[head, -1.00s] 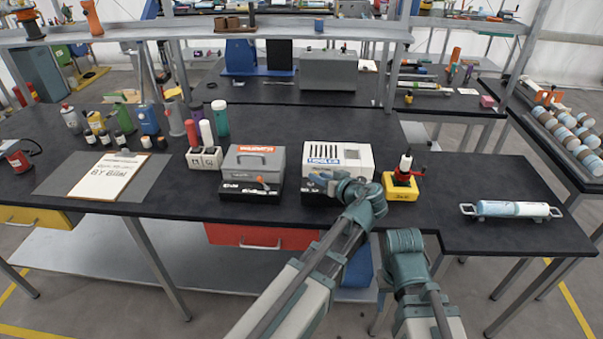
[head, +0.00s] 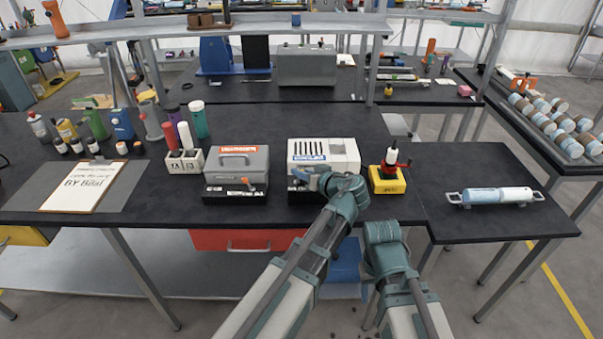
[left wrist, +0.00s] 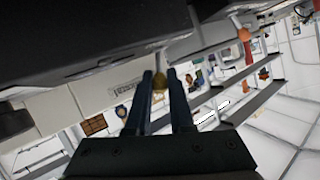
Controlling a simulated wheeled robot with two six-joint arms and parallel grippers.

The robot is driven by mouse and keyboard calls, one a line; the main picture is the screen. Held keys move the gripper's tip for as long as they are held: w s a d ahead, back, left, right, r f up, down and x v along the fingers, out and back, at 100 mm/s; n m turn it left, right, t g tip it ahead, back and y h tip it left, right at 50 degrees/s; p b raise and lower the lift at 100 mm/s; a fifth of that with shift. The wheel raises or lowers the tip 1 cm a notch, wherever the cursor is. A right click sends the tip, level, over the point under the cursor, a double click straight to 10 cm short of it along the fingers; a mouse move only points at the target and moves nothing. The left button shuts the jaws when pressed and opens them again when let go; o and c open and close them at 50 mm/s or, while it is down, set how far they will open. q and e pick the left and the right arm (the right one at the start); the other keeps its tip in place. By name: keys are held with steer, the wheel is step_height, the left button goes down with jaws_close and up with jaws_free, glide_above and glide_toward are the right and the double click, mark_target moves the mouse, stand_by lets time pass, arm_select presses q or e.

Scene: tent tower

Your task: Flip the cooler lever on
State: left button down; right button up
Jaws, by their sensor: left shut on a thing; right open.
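The cooler (head: 340,148) is a white, vented box with a blue label on a black base, on the dark bench in the head view. My left gripper (head: 322,181) is at the front of the cooler and partly covers its base. In the left wrist view its two dark fingers (left wrist: 160,80) are closed around a small yellowish knob (left wrist: 159,83), the end of the cooler lever. The rest of the lever is mostly hidden, so I cannot tell its exact angle. My right gripper (head: 383,236) is low in front of the bench, away from the cooler, its fingertips hidden.
A grey warmer box (head: 237,160) with an orange-tipped lever (head: 248,184) stands left of the cooler. A yellow-based device (head: 387,179) with a red handle stands close on the right. A blue-white cylinder (head: 497,195) lies farther right. A clipboard (head: 83,186) lies at the left.

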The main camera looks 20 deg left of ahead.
arm_select(q)
steer(key=shift+w+d+f+b, duration=0.1)
steer(key=shift+d+f+b, duration=0.1)
steer(key=shift+f+b, duration=0.25)
steer(key=shift+d+r+m+y+b, duration=0.1)
steer(key=shift+r+m+y+b, duration=0.1)
steer(key=shift+m+y+b, duration=0.35)
steer(key=shift+r, duration=0.1)
steer(key=c, duration=1.1)
jaws_free()
steer(key=shift+r, duration=0.1)
